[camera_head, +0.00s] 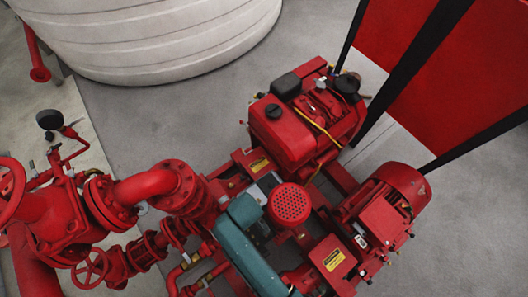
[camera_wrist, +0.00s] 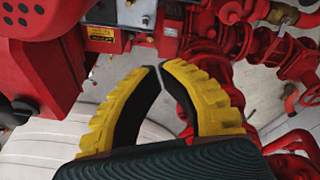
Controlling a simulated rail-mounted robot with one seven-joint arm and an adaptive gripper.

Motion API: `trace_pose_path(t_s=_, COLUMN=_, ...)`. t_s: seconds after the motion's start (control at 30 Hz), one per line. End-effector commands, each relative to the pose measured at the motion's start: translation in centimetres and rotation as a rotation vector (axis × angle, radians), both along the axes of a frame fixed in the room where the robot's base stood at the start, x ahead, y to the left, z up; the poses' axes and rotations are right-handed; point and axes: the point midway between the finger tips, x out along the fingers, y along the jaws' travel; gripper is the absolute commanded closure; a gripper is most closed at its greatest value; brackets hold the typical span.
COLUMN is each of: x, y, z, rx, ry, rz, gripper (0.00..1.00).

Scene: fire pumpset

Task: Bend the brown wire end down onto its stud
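I cannot make out the brown wire end or its stud in either view. In the wrist view, my gripper (camera_wrist: 160,68) has two yellow ribbed fingers with black inner pads. Their tips come almost together with only a sliver between them, and nothing shows held there. The gripper points toward red pump parts, with open space around the tips. My gripper is not visible in the head view. The head view shows a red motor (camera_head: 400,187) with a boxy housing (camera_head: 384,222) on its side; small fittings there are too small to tell apart.
Red pipes and valves (camera_head: 150,185) fill the left. A red housing (camera_wrist: 35,60) is close left of my gripper in the wrist view. Grey floor (camera_head: 210,110) is clear behind.

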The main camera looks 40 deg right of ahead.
Motion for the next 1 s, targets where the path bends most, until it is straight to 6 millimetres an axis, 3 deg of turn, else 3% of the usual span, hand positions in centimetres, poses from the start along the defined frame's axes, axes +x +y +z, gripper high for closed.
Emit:
trace_pose_path(t_s=0.03, x=-2.7, y=0.0, z=0.6, rx=0.000, ry=0.092, rz=0.011, gripper=1.00)
trace_pose_path(t_s=0.1, x=-5.6, y=0.0, z=-0.5, rx=0.001, ry=0.186, rz=0.029, gripper=1.00)
trace_pose_path(t_s=0.2, x=-8.5, y=0.1, z=-1.5, rx=0.003, ry=0.274, rz=0.045, gripper=1.00)
trace_pose_path(t_s=0.3, x=-10.0, y=0.1, z=-2.1, rx=0.005, ry=0.319, rz=0.053, gripper=1.00)
trace_pose_path(t_s=0.77, x=-10.4, y=0.1, z=-2.9, rx=0.006, ry=0.330, rz=0.055, gripper=1.00)
trace_pose_path(t_s=1.0, x=-10.6, y=0.0, z=-5.6, rx=0.006, ry=0.329, rz=0.054, gripper=1.00)
